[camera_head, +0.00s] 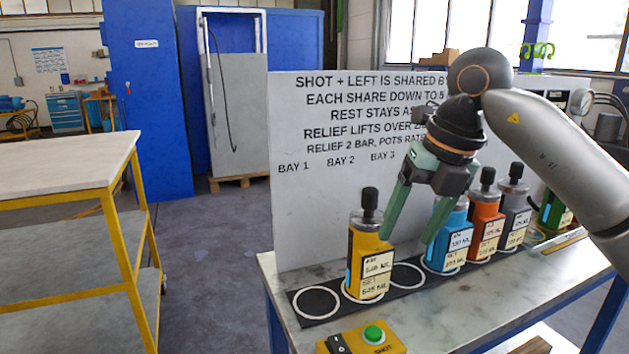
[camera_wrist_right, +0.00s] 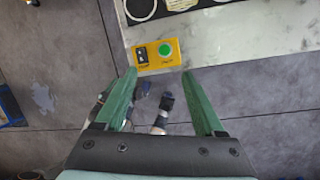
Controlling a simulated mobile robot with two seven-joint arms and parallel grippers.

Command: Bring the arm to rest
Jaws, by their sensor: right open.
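My right gripper (camera_head: 406,222) is open and empty in the head view. Its green fingers point down in front of the bench, near the yellow vessel (camera_head: 368,243) and the blue vessel (camera_head: 450,236), overlapping them in the picture. I cannot tell how far it stands from them. In the right wrist view the gripper (camera_wrist_right: 158,72) is spread with nothing between its fingers; the floor and the bench edge lie beyond. My right arm (camera_head: 560,140) comes in from the right. My left gripper is not in view.
The marble-topped bench (camera_head: 422,318) carries a black strip with white rings, an orange vessel (camera_head: 485,226), a grey vessel (camera_head: 513,214) and a yellow button box (camera_head: 362,340) with a green button. A lettered board (camera_head: 310,210) stands behind. A yellow-framed table (camera_head: 60,165) is at left.

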